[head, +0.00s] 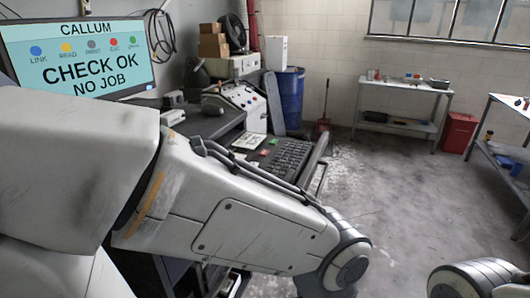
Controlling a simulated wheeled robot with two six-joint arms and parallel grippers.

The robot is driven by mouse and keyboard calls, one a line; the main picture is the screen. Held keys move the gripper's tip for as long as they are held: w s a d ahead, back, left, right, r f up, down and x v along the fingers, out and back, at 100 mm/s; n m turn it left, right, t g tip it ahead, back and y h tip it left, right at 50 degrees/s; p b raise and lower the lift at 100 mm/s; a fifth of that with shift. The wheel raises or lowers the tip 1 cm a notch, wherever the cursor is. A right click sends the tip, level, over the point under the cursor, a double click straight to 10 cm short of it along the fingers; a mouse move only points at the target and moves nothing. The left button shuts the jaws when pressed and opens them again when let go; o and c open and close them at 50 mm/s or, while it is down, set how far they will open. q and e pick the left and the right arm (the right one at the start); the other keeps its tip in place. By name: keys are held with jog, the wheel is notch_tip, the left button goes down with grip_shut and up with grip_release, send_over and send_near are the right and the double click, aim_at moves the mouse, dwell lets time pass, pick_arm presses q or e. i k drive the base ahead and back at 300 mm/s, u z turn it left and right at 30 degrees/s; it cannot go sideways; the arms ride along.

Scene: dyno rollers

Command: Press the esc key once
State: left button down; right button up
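A dark keyboard (287,158) lies on the desk in the middle of the head view, partly behind my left arm. A red patch (264,153) and a green patch (273,141) show near its left end. The key lettering is too small to read, so I cannot tell which key is esc. My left arm crosses the front of the view from the left, and its gripper is out of view. Only a joint of my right arm shows at the lower right corner, and its gripper is out of view.
A monitor (80,65) at the upper left reads "CALLUM", "CHECK OK", "NO JOB". A control box (240,100), blue drum (290,95) and dustpan (322,125) stand behind the desk. A side table (400,88) and red bin (458,133) stand further back.

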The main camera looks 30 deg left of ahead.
aim_at(264, 153)
jog(key=k, duration=1.65)
jog(key=z, duration=0.45)
jog(key=i, duration=2.5)
jog(key=u, duration=1.35)
